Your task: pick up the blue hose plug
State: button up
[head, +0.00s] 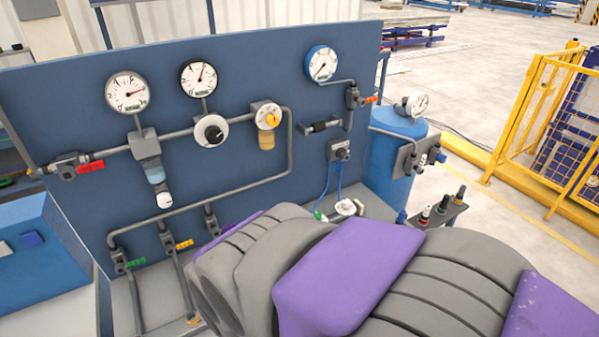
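Thin blue hoses (328,180) hang from a small grey fitting (340,149) on the blue panel. They run down to a small green part (319,214) and a white round part (346,207) near the panel's foot. A small blue piece (402,217) shows at the left end of a grey rack (438,214) at right. I cannot tell which of these is the blue hose plug. My grey and purple arm fills the lower middle and right and hides what lies behind it. My gripper is not visible.
The blue panel (230,85) carries gauges, grey pipes and valves with red, green, yellow and orange handles. A blue tank (385,165) stands at its right. The rack holds several dark plugs with coloured parts. A yellow fence (540,110) stands far right, with open floor before it.

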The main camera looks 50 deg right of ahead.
aim_at(399, 220)
jog(key=z, duration=2.35)
jog(key=u, duration=0.45)
jog(key=j+u, duration=0.1)
jog(key=u, duration=1.3)
jog(key=j+u, duration=0.1)
jog(key=u, duration=0.35)
jog(key=z, duration=1.1)
jog(key=i+l+z, duration=0.1)
jog(key=z, duration=0.3)
jog(key=i+l+z, duration=0.1)
jog(key=z, duration=0.35)
jog(key=i+z, duration=0.15)
jog(key=z, duration=0.25)
jog(key=i+z, duration=0.15)
jog(key=z, duration=0.3)
jog(key=i, duration=0.3)
